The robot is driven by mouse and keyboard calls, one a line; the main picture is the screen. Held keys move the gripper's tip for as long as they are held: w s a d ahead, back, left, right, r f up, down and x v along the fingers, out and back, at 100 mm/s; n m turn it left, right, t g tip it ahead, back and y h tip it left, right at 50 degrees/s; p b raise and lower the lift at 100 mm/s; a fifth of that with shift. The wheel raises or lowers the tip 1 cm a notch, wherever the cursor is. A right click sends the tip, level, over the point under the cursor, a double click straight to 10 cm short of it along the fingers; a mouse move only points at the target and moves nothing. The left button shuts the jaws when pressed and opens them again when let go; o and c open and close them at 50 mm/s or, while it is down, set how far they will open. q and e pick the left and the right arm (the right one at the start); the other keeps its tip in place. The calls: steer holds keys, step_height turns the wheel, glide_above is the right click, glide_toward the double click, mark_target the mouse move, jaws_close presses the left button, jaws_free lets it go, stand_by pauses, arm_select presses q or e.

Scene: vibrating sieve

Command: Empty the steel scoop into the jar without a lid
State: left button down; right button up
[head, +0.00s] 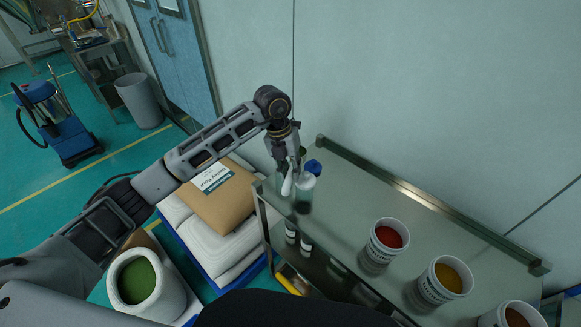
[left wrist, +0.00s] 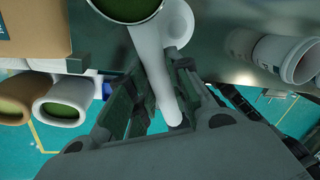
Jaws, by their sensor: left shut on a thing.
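In the left wrist view the scoop's handle (left wrist: 156,75) runs between the fingers of my left gripper (left wrist: 160,100). A round rim with green contents (left wrist: 126,8) lies at the handle's far end, cut by the picture's top edge. A small jar with a whitish top (head: 304,192) stands just right of the gripper. A blue-topped jar (head: 313,167) is behind it. Whether the whitish-topped jar is open I cannot tell.
Several white tubs stand on the shelf (head: 340,195), among them a red-filled tub (head: 380,250) and a yellow-filled tub (head: 436,285). A white pot of green material (head: 145,285) is at lower left. A cardboard bag (head: 215,195) lies on white sacks beside the shelf.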

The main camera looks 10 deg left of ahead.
arm_select(q)
steer(key=shift+w+a+f+g+h+b, duration=0.1)
steer(key=shift+a+f+g+h+b, duration=0.55)
steer(key=shift+h+b, duration=2.25)
steer(key=shift+w+a+f+t+h+b, duration=0.2)
steer(key=shift+a+h+b, duration=1.15)
steer(key=shift+h, duration=2.75)
steer(key=shift+s+a+f+g+h+b, duration=0.1)
steer(key=shift+a+f+g+h+b, duration=0.45)
steer(key=shift+h+b, duration=2.45)
arm_select(e)
steer(key=w+d+f, duration=0.1)
steer(key=d+f, duration=0.1)
steer(key=f, duration=0.4)
steer(key=w+d+f+p, duration=0.1)
steer(key=d+f, duration=0.2)
steer(key=f, duration=0.4)
steer(key=shift+f+h, duration=0.2)
steer(key=shift+h, duration=0.1)
